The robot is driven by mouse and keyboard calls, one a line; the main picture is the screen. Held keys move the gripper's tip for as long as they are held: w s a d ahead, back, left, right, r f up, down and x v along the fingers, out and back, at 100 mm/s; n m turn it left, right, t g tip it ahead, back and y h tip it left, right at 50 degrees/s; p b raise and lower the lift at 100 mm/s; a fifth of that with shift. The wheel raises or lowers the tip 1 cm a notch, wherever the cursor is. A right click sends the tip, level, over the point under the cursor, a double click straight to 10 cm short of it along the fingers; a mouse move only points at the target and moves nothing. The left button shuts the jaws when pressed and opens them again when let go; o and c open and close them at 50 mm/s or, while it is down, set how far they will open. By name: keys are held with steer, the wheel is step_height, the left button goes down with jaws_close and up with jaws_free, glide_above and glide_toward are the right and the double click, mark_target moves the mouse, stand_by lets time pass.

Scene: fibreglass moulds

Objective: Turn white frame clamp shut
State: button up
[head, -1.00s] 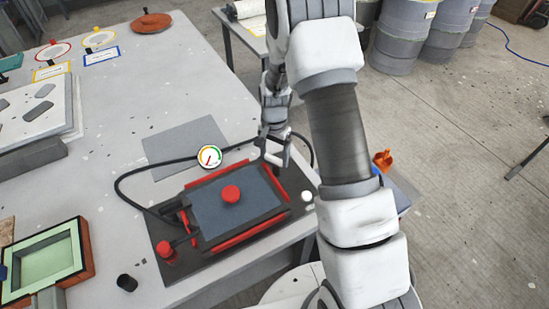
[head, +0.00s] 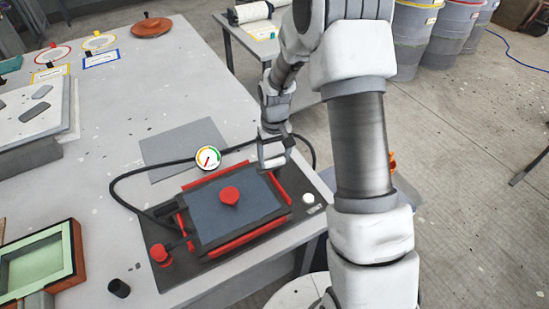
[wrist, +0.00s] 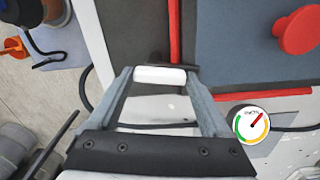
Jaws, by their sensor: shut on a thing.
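The white frame clamp shows in the wrist view as a short white bar (wrist: 160,75) between my fingertips. In the head view my gripper (head: 272,160) is at the far right corner of the dark frame (head: 285,225), pointing down. In the wrist view my gripper (wrist: 160,76) has its two grey fingers on either side of the white bar, shut on it. A dark piece shows just behind the bar, beside the red strip of the frame. The clamp's pivot and its exact angle are hidden.
A blue-grey lid with a red knob (head: 230,196) lies in the frame. A round gauge (head: 208,158) stands behind it. A black hose (head: 118,190) loops around the left. A white button (head: 308,198) and a red knob (head: 159,253) sit at the frame's corners.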

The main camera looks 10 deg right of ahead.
mark_target(275, 160)
steer(key=shift+n, duration=0.5)
steer(key=shift+r, duration=0.1)
steer(key=o, duration=1.2)
steer(key=shift+c, duration=0.2)
step_height(275, 160, up, 17)
steer(key=shift+r, duration=0.2)
